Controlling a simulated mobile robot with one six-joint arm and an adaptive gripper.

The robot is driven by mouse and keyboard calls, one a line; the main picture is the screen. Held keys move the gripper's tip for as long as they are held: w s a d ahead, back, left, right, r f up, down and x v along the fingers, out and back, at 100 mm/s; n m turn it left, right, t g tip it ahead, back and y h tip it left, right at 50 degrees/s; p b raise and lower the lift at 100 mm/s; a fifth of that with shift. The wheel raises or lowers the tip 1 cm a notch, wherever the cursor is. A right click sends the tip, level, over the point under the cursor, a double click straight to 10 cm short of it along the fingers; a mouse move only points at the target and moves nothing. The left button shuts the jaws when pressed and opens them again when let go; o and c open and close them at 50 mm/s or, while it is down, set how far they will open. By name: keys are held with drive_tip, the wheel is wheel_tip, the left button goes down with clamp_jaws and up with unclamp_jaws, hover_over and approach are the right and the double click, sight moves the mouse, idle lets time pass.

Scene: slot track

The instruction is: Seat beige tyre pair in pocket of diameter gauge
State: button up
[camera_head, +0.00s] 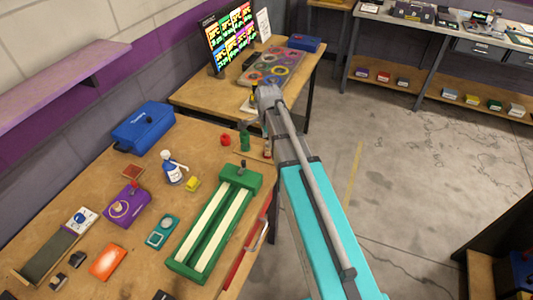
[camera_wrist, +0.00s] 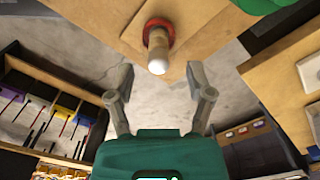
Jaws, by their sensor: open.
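In the wrist view, a beige cylinder with a pale rounded end (camera_wrist: 157,45) stands in a red collar at the table edge. I cannot tell whether it is the beige tyre pair. A small red and pale thing (camera_head: 267,151) shows beside my arm in the head view. My gripper (camera_wrist: 158,80) is open and empty, its fingers apart below the cylinder in the picture and not touching it. No part is clearly marked as the diameter gauge. A teal block with a round recess (camera_head: 162,232) and a purple block with a round face (camera_head: 127,206) lie on the near table.
A green fixture with two pale strips (camera_head: 215,222) lies near the right table edge. Close to my arm stand a red piece (camera_head: 226,140) and a green piece (camera_head: 245,142). The floor at right is clear.

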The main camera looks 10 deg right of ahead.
drive_tip(key=shift+f+b, duration=0.55)
drive_tip(key=shift+f, duration=0.3)
drive_tip(key=shift+c, duration=0.2)
clamp_jaws()
